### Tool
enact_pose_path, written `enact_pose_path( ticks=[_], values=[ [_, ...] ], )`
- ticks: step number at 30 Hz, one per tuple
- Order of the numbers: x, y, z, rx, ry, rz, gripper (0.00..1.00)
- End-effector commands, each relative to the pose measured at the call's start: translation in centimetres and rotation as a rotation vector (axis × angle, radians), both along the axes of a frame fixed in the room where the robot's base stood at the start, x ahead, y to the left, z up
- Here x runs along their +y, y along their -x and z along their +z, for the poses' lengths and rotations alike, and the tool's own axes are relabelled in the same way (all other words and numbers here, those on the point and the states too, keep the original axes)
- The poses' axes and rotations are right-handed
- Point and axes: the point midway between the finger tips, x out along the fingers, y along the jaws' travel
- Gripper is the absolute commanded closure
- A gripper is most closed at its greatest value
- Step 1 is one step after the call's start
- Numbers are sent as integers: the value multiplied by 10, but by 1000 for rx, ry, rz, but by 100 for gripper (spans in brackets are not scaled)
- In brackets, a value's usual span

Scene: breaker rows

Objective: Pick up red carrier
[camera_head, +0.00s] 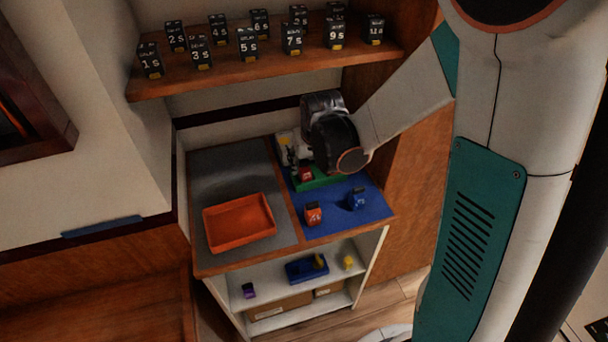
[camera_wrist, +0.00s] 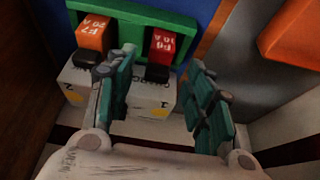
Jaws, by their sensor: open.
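The red carrier (camera_wrist: 162,45) sits upright in the wrist view, with white lettering on its face and a black lower part against a white block (camera_wrist: 150,98). The green holder's rim (camera_wrist: 140,14) runs behind it. In the head view the red carrier (camera_head: 306,173) shows beside the green holder (camera_head: 322,182). My gripper (camera_wrist: 162,64) is open, its teal fingers apart. The left finger is close to the red carrier's lower left, and the right finger is well to its right. I cannot tell whether a finger touches the carrier.
An orange carrier (camera_wrist: 92,34) stands left of the red one. Another orange carrier (camera_head: 313,214) and a blue carrier (camera_head: 357,199) stand on the blue mat (camera_head: 340,223). An orange tray (camera_head: 240,240) lies on the grey mat. A shelf (camera_head: 270,67) with several numbered black blocks hangs above.

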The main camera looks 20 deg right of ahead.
Motion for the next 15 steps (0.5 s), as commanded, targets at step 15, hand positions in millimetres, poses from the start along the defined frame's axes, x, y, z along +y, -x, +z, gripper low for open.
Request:
enact_pose_path(
  ticks=[15],
  values=[
    [-1,-18,-32,0,0,0,52]
  ],
)
